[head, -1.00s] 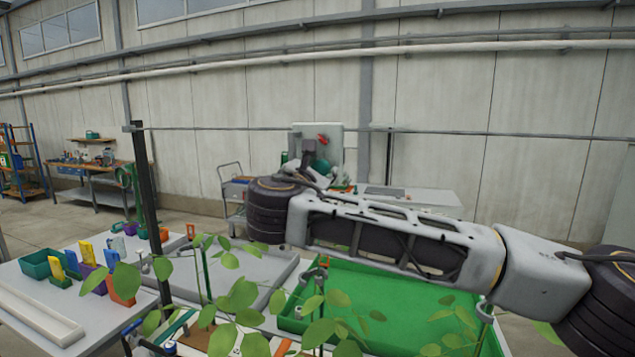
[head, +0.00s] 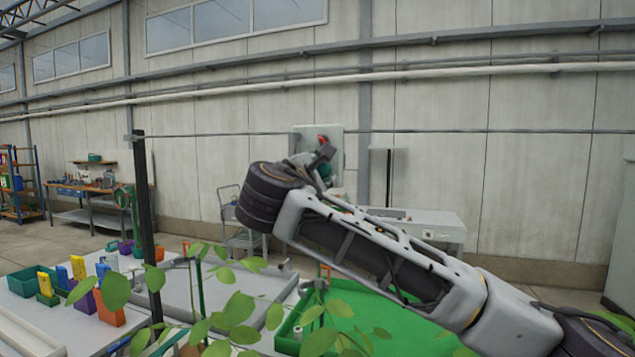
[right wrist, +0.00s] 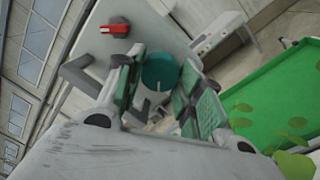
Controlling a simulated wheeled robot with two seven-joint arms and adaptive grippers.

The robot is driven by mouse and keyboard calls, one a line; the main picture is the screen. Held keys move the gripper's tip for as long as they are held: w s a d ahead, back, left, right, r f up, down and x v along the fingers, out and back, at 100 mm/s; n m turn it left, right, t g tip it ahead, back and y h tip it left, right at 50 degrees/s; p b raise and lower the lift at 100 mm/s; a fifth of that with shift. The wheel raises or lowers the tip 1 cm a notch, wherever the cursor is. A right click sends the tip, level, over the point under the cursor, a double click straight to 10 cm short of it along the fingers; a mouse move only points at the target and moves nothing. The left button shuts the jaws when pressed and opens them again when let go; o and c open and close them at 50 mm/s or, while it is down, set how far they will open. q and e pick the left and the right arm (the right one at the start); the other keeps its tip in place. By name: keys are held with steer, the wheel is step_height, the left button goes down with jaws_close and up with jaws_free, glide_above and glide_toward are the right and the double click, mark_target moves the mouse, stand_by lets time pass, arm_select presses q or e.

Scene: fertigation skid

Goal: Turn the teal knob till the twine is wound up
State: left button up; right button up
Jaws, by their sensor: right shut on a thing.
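The teal knob (right wrist: 160,71) is a round teal cylinder in the right wrist view, with a paler part below it. My right gripper (right wrist: 160,88) is shut on it, with a green-padded finger on either side. In the head view the right gripper (head: 322,158) is small and partly hidden behind my wrist, in front of a grey panel (head: 336,143). A sliver of teal (head: 325,171) shows beside it. I cannot make out the twine for sure. My left gripper is not in view.
A red handle (right wrist: 115,27) sits on the panel close to the fingers. A green tray (head: 375,317) and leafy plants (head: 235,310) lie in front and below my arm. A dark post (head: 146,200) stands at left. A white table (head: 425,225) stands behind the arm.

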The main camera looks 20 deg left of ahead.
steer(key=shift+a+f+m+h+b, duration=0.1)
steer(key=shift+m+h+b, duration=0.2)
steer(key=shift+m+b, duration=2.15)
steer(key=o, duration=1)
steer(key=shift+m+p, duration=0.65)
steer(key=shift+m, duration=0.1)
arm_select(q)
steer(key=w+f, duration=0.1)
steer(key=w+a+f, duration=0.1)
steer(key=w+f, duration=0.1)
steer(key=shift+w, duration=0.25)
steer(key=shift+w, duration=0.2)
arm_select(e)
steer(key=s, duration=1.2)
steer(key=shift+a+f, duration=0.2)
steer(key=shift+f, duration=0.15)
